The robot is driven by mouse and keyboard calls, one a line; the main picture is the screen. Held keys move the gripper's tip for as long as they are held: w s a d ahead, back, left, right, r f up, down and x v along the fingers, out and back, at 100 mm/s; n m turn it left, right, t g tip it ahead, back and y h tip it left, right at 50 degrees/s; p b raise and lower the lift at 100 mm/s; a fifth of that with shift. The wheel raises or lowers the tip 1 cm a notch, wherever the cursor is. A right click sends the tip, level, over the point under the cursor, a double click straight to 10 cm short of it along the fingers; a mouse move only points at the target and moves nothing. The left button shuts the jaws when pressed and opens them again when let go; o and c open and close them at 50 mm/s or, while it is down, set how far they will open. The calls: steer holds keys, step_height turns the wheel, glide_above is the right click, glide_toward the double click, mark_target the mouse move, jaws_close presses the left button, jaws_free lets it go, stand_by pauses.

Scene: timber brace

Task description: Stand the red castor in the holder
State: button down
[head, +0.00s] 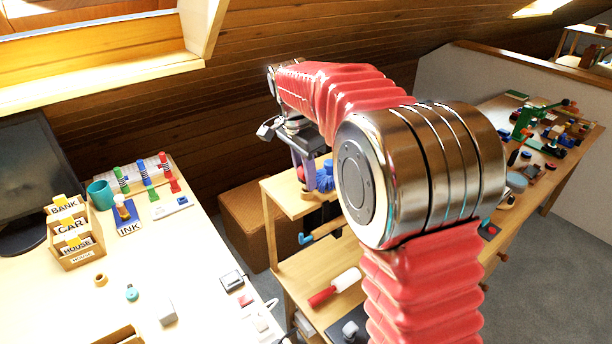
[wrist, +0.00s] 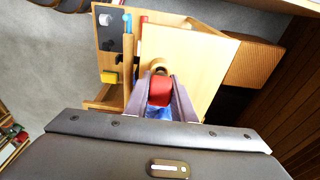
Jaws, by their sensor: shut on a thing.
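My gripper (wrist: 166,97) is shut on the red castor (wrist: 159,89), which sits between its two fingers in the wrist view. In the head view my gripper (head: 309,170) points down over the light wooden top of a small stand (head: 285,200), and a bit of red (head: 300,173) shows beside a finger. A tan ring-like part (wrist: 158,67) shows just beyond the castor in the wrist view; I cannot tell whether it is the holder or whether the castor touches it. Something blue (wrist: 158,112) lies below the castor, between the fingers.
A blue ridged piece (head: 325,178) is right beside my gripper on the stand. A red-handled tool (head: 335,287) lies on the lower shelf. The white desk (head: 130,250) at left holds a labelled box (head: 75,230) and stamps. A green-toy bench (head: 525,125) is at far right.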

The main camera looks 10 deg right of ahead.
steer(key=shift+f, duration=0.6)
stand_by(0.6)
steer(key=shift+s+f, duration=0.15)
steer(key=shift+f, duration=0.05)
stand_by(0.8)
steer(key=c, duration=1.4)
jaws_free()
steer(key=shift+c, duration=0.2)
steer(key=shift+r, duration=0.25)
step_height(320, 180, up, 13)
steer(key=a, duration=0.2)
steer(key=shift+s, duration=0.3)
steer(key=shift+r, duration=0.1)
